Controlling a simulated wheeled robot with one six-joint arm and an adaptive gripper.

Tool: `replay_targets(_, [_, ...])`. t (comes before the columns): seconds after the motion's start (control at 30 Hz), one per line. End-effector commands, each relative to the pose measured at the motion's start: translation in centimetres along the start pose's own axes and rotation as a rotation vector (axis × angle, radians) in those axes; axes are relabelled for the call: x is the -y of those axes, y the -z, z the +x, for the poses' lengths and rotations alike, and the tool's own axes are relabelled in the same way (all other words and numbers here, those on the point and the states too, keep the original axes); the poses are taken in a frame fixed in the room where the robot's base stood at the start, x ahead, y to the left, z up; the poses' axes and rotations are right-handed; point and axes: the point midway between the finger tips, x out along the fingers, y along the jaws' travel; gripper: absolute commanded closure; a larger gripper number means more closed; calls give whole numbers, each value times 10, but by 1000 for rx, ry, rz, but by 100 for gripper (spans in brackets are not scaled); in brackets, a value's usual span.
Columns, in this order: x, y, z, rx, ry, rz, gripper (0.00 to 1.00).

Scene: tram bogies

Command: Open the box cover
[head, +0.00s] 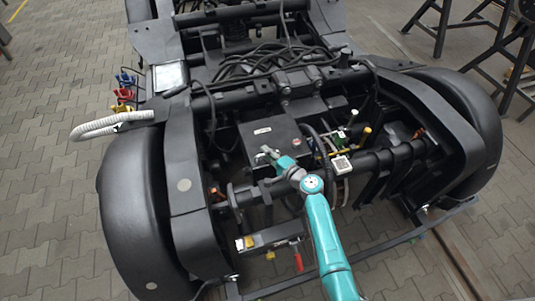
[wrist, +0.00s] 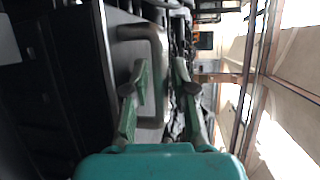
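The box (head: 285,132) is dark, with a flat cover carrying small labels, and sits in the middle of the bogie frame. Its cover looks closed in the head view. My gripper (head: 267,151) is at the front part of the box. In the wrist view, a grey cover face (wrist: 122,45) carries a U-shaped metal handle (wrist: 156,45). The fingers of my gripper (wrist: 161,68) are apart, and the handle's bar lies between them in the picture. Gaps show beside the bar, so the fingers do not look closed on it. Their exact depth relative to the handle is unclear.
Black wheel covers (head: 137,215) flank the frame. Cables (head: 255,62) run behind the box. A small white device (head: 341,164) and a crossbar (head: 385,157) are close right of my arm. A red-handled part (head: 297,258) is below left. Paved floor surrounds the bogie.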

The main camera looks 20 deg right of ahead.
Motion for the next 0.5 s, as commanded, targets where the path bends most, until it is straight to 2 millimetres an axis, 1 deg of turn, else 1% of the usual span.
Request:
replay_targets(0.03, [0, 0, 0, 0, 0, 0, 74])
replay_targets(0.07, [0, 0, 0, 0, 0, 0, 77])
replay_targets(0.1, [0, 0, 0, 0, 0, 0, 87])
replay_targets(0.17, [0, 0, 0, 0, 0, 0, 100])
replay_targets(0.5, [0, 0, 0, 0, -3, 1, 100])
